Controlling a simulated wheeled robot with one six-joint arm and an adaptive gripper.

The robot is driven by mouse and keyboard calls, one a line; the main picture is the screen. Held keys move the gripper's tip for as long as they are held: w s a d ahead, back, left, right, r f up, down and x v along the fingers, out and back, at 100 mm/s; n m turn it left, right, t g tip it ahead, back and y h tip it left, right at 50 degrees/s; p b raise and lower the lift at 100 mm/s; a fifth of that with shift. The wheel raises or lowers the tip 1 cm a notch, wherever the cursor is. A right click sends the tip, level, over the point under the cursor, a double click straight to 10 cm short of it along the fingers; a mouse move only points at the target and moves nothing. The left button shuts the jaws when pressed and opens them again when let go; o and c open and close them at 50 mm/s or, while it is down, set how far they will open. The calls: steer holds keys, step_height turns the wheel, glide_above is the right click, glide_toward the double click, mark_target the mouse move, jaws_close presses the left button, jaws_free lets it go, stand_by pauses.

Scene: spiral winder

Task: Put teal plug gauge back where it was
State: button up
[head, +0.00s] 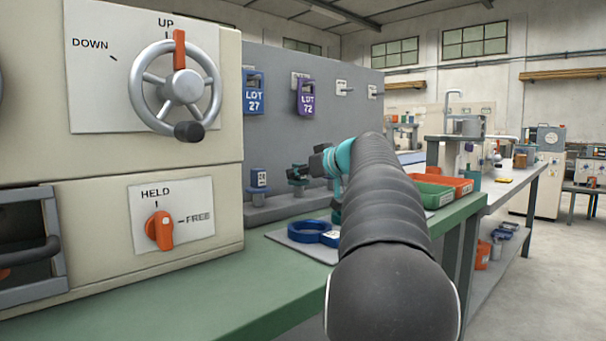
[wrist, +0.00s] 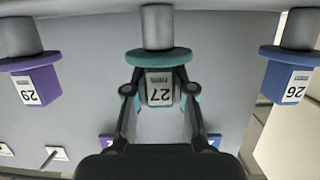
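The teal plug gauge (wrist: 160,54), labelled 27, is in the middle of the wrist view, which looks upside down. It has a grey cylinder, a teal flange and a teal block with a white label. My gripper (wrist: 159,76) has a fingertip against each side of the block and looks shut on it. The gauge's flange is about level with its neighbours'. I cannot tell whether its cylinder rests on the grey ledge. In the head view my gripper (head: 308,174) is beside the panel, and my arm hides part of that area.
A purple gauge (wrist: 36,80), labelled 29, and a blue gauge (wrist: 288,78), labelled 26, stand either side. The blue one also shows in the head view (head: 258,178). LOT tags (head: 254,93) hang above. A blue ringed part (head: 312,232) lies on the bench below.

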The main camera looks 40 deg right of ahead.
steer(key=o, duration=0.4)
steer(key=shift+w+d+f, duration=0.1)
steer(key=shift+f, duration=0.8)
steer(key=shift+r+p, duration=0.65)
steer(key=shift+p, duration=0.1)
steer(key=v, duration=0.8)
steer(key=r+v, duration=0.1)
steer(key=v, duration=0.3)
steer(key=shift+b, duration=0.3)
